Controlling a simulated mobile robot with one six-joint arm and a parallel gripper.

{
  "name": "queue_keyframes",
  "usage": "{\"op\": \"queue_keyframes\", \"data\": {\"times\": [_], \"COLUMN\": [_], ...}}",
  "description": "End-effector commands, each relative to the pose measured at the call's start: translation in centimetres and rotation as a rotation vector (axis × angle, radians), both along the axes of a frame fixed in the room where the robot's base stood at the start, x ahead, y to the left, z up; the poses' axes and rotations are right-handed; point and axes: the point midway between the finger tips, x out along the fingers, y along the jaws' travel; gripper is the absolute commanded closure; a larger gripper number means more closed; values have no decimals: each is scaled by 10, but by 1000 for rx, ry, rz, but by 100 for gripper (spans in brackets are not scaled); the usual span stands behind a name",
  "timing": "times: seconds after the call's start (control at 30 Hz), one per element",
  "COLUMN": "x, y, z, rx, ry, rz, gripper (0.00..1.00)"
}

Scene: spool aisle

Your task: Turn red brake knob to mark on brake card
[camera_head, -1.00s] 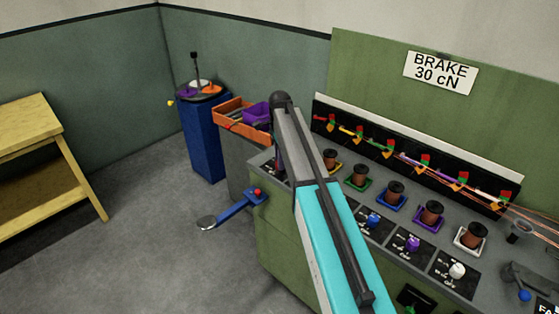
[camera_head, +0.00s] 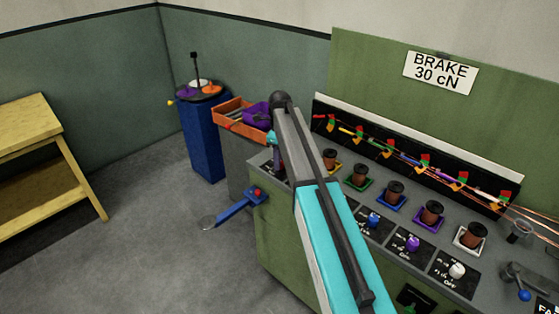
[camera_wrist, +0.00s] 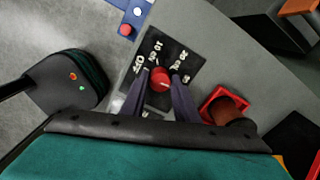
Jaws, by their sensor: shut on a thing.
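The red brake knob (camera_wrist: 159,77) sits on a black dial plate (camera_wrist: 178,55) with white printed numbers and OFF in the wrist view. My gripper (camera_wrist: 160,82) is shut on the knob, with one dark finger on each side. A small pale mark shows on the knob's top, but I cannot tell exactly which number it lines up with. The brake card (camera_head: 440,72) on the green back panel reads BRAKE 30 cN.
A copper spool in a red tray (camera_wrist: 212,96) stands close right of the knob. Other knobs, blue (camera_head: 374,220), purple (camera_head: 412,243) and white (camera_head: 457,270), line the bench front.

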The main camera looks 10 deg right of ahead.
Motion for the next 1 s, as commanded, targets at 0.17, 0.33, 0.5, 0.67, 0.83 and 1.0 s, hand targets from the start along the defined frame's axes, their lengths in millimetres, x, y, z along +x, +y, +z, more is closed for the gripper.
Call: {"op": "queue_keyframes", "data": {"times": [0.17, 0.33, 0.5, 0.67, 0.83, 1.0], "x": [1, 1, 0, 0, 0, 1], "y": [3, 3, 2, 1, 1, 0], "z": [1, 1, 0, 0, 2, 10], "rx": [6, 6, 4, 2, 1, 1], "ry": [-2, -2, -1, 0, -1, -2], "rz": [1, 1, 1, 0, 0, 0], "gripper": [95, 71, 54, 54, 54, 54]}}
